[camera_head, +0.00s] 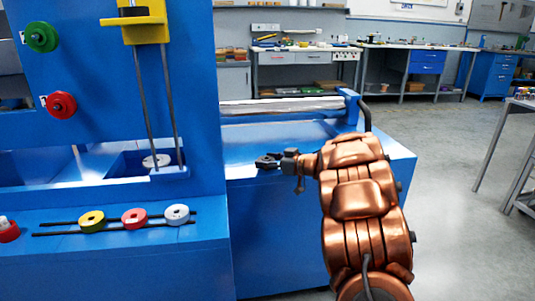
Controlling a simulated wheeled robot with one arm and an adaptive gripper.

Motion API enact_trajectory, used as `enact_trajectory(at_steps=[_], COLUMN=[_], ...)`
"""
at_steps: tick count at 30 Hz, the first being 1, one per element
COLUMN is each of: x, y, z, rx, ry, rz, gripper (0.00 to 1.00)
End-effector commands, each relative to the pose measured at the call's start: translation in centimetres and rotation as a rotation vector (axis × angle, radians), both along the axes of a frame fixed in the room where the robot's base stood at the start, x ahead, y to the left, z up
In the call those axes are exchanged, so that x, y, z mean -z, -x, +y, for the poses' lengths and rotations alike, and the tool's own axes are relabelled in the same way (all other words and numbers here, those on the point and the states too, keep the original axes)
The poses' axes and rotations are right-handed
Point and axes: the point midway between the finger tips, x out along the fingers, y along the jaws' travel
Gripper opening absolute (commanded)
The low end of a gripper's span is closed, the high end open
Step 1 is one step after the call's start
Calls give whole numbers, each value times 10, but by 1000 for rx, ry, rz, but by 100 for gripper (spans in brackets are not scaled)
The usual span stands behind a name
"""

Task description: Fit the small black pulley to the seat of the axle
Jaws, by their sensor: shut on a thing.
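My gripper (268,161) is reached out in front of the blue machine's right part, over its blue top. It is shut on a small dark thing at its tip, which looks like the black pulley (265,163). The fingers and the thing are both dark and small here, so their edges are hard to tell apart. A green wheel (42,37) and a red wheel (61,105) sit on the upright blue panel at left, well away from my gripper. I cannot tell which part is the axle with the seat for the black pulley.
A yellow bracket (143,22) holds two rods above a pale disc (156,161) in a recess. Yellow (91,221), red (135,218) and white (177,214) pulleys lie on dark rails on the front ledge.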

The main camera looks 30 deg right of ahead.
Motion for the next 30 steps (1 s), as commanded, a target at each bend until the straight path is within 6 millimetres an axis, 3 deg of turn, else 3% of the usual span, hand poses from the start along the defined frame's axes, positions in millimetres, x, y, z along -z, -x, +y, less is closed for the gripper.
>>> enact_trajectory(at_steps=[18,19,26,30], x=[9,9,9,9], y=[0,0,0,0], z=[0,0,0,0], rx=[0,0,0,0], ry=[0,1,2,1], rz=[-1,0,-1,0], gripper=[22,60,84,84])
